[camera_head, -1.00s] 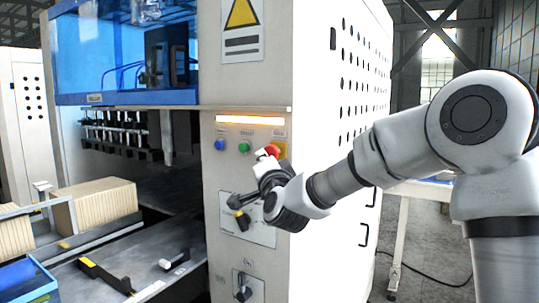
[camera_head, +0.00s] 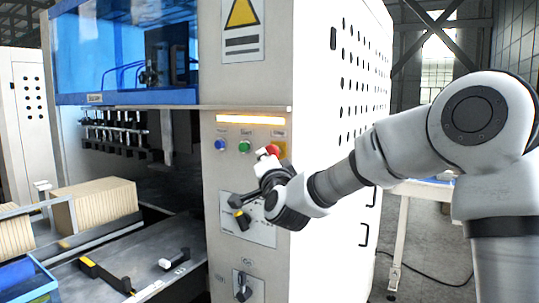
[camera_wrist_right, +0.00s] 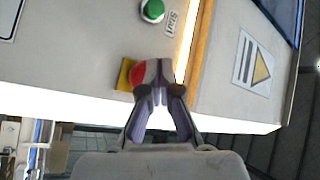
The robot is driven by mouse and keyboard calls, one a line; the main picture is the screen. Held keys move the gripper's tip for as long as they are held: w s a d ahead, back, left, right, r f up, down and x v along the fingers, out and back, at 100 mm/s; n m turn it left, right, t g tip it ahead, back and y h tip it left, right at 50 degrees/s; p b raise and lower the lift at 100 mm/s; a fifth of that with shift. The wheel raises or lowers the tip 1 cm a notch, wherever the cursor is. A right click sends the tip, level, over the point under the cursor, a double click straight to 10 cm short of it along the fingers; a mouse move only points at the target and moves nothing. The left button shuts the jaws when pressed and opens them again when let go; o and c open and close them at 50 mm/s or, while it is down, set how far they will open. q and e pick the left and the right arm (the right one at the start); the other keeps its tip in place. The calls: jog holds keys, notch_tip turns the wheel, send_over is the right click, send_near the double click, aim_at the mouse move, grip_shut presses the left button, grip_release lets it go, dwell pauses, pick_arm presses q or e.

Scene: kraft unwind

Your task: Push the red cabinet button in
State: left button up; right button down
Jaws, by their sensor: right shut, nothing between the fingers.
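The red cabinet button (camera_head: 272,150) sits on a yellow plate on the cabinet front, at the right of a row with a green button (camera_head: 244,146) and a blue button (camera_head: 220,144). My right gripper (camera_head: 240,211) is in front of the cabinet, below the button row in the head view. In the right wrist view the right gripper (camera_wrist_right: 158,72) is shut and empty, its fingertips overlapping the right part of the red button (camera_wrist_right: 138,74). Whether they touch it I cannot tell. My left gripper is not in view.
The cabinet (camera_head: 310,120) stands in the middle, with a lit strip above the buttons and a rotary switch (camera_head: 243,286) lower down. A white table (camera_head: 403,215) stands behind right.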

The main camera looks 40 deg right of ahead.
jog(key=shift+w+d, duration=0.1)
jog(key=shift+d, duration=0.2)
jog(key=shift+w+d, duration=0.1)
jog(key=shift+d, duration=0.1)
dwell(0.6)
jog(key=shift+w+d, duration=0.1)
jog(key=shift+d, duration=0.2)
jog(key=shift+s+a+b, duration=0.2)
jog(key=shift+a+b, duration=0.05)
jog(key=shift+a, duration=0.3)
jog(key=shift+s+a+b, duration=0.2)
jog(key=shift+a+b, duration=0.05)
jog(key=shift+a, duration=0.25)
